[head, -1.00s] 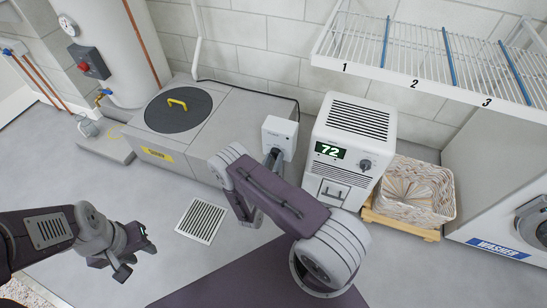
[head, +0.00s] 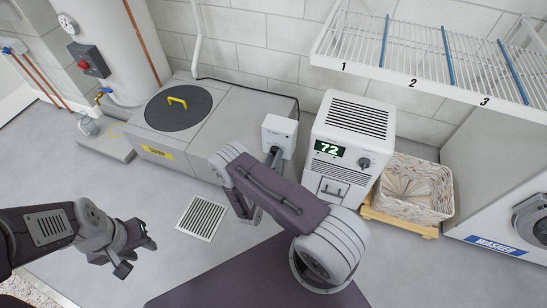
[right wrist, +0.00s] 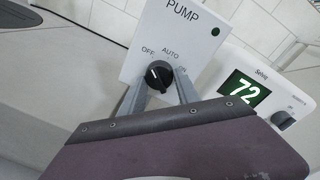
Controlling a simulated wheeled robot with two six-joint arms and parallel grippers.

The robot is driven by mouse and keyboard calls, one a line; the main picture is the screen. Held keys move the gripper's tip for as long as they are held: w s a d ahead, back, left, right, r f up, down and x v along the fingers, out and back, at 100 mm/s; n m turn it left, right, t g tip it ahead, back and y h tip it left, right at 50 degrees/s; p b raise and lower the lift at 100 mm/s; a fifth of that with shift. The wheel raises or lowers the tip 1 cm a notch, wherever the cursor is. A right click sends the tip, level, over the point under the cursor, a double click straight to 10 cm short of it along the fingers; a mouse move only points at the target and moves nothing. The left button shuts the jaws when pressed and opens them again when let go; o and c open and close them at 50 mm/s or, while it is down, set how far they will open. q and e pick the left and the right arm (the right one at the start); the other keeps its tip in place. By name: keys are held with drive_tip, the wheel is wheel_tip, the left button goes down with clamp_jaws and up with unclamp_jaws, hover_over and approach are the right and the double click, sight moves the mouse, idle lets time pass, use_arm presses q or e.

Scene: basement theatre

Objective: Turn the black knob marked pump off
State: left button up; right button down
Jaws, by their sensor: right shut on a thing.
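The black pump knob (right wrist: 157,76) sits on a white box (right wrist: 199,22) marked PUMP in the right wrist view. Labels OFF, AUTO and ON surround it. Its white mark points up and left, towards OFF. My right gripper (right wrist: 161,86) is shut on the knob, with one finger on each side. In the head view the white box (head: 280,131) stands at the end of the grey tank housing. My right gripper (head: 273,156) is at its front, and the knob is hidden there. My left gripper (head: 137,257) hangs empty over the floor at left; its opening is unclear.
A white dehumidifier (head: 348,145) showing 72 stands right of the pump box. A wicker basket (head: 412,190), a washer (head: 505,190) and a wire shelf (head: 420,65) are further right. A floor grate (head: 201,218) lies in front of the tank housing (head: 225,140).

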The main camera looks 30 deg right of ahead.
drive_tip(key=c, duration=0.9)
unclamp_jaws()
drive_tip(key=p+v, duration=0.3)
drive_tip(key=v, duration=0.6)
drive_tip(key=shift+s, duration=0.1)
